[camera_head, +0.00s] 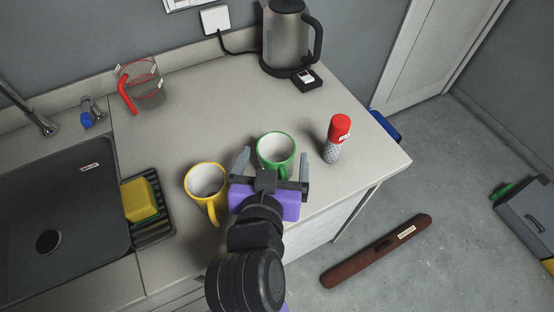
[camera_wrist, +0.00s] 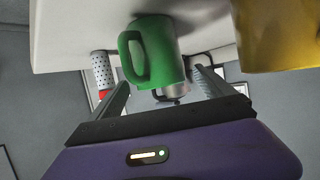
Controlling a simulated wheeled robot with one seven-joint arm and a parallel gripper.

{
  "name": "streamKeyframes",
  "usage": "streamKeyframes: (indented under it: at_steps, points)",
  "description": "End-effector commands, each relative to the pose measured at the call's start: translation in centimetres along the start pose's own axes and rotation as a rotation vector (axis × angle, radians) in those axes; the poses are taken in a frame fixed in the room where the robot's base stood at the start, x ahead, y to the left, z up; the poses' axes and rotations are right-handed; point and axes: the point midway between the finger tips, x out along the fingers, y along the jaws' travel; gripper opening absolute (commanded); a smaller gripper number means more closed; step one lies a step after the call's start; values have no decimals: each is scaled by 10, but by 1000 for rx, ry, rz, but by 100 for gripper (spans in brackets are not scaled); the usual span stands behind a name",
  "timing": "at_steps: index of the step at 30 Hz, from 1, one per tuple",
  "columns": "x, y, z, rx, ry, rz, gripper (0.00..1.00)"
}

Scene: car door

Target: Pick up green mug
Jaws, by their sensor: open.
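The green mug (camera_head: 289,164) stands upright on the counter near its front edge, its white inside showing. My gripper (camera_head: 274,155) is open, with one finger on each side of the mug's near part in the head view. In the wrist view, which is upside down, the green mug (camera_wrist: 162,48) appears ahead between the open fingers (camera_wrist: 161,75), with its handle toward the left. I cannot tell whether a finger touches it. My wrist hides the mug's lower near side in the head view.
A yellow mug (camera_head: 206,181) stands close on the left, and a red-capped can (camera_head: 334,143) on the right. A kettle (camera_head: 287,40) and red-handled clear jug (camera_head: 143,86) are farther back. A sink (camera_head: 60,225) is left. The counter (camera_head: 205,115) behind the mugs is clear.

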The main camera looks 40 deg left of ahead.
Motion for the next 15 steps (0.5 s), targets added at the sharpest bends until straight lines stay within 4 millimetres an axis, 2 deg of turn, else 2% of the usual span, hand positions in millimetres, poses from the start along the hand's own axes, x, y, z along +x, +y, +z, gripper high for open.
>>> streamKeyframes:
  at_steps: [3,6,14,15]
  points:
    - [17,0,0,-2,-1,1,93]
    - [26,0,0,-1,0,0,93]
    - [28,0,1,0,0,-1,93]
    - [28,0,1,0,0,-1,89]
